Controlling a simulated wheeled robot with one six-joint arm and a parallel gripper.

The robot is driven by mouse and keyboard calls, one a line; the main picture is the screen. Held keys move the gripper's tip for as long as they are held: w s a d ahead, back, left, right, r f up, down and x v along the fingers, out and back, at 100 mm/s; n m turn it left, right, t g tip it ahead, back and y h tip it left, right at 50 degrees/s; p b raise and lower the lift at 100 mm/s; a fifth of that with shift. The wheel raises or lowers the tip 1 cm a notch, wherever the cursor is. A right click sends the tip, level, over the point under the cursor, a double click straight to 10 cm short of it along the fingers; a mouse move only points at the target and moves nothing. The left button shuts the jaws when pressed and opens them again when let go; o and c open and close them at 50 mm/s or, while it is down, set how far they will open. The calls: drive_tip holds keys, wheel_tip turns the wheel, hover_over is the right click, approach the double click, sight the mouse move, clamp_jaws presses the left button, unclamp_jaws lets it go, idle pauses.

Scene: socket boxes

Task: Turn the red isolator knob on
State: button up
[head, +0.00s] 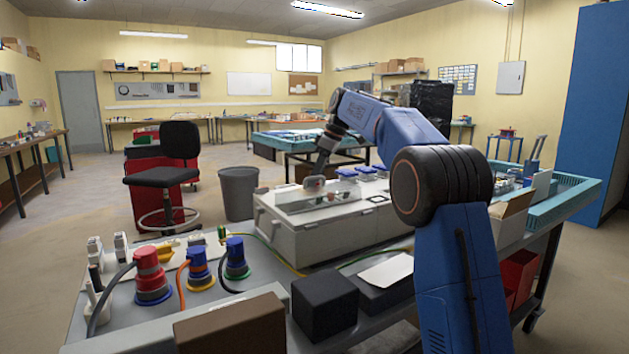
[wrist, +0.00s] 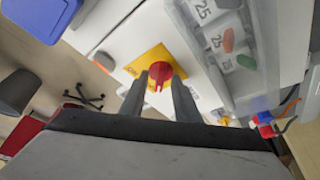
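The red isolator knob (wrist: 160,71) sits on a yellow plate (wrist: 149,61) on the light grey socket box, which shows in the head view (head: 300,240). In the wrist view its ridge seems to run roughly up and down the picture. My gripper (wrist: 160,80) is open, with one finger on each side of the knob in the picture. I cannot tell whether the fingers touch it. In the head view my gripper is low over the box top, and the knob cannot be made out there.
A clear cover (wrist: 222,60) over breakers marked 25 lies close on the right in the wrist view. Several blue-lidded sockets (head: 369,171) stand on the box. Red (head: 148,272) and blue (head: 198,268) plugs with cables and a black block (head: 325,305) are on the bench in front.

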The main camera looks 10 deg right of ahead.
drive_tip(key=shift+f, duration=0.2)
drive_tip(key=shift+a, duration=0.1)
clamp_jaws()
drive_tip(key=shift+m, duration=0.3)
drive_tip(key=m+t+h, duration=0.1)
drive_tip(key=m, duration=0.2)
drive_tip(key=m+t, duration=0.1)
drive_tip(key=m, duration=0.2)
drive_tip(key=shift+s+a+h, duration=0.15)
drive_tip(key=shift+h, duration=0.25)
drive_tip(key=m+h, duration=0.1)
drive_tip(key=m, duration=0.2)
drive_tip(key=m+h, duration=0.1)
drive_tip(key=m, duration=0.1)
drive_tip(key=shift+a+m+t, duration=0.2)
drive_tip(key=shift+m+t, duration=0.1)
drive_tip(key=shift+m, duration=0.1)
drive_tip(key=m+h, duration=0.2)
drive_tip(key=m, duration=0.3)
drive_tip(key=shift+a, duration=0.15)
drive_tip(key=shift+m+g, duration=0.4)
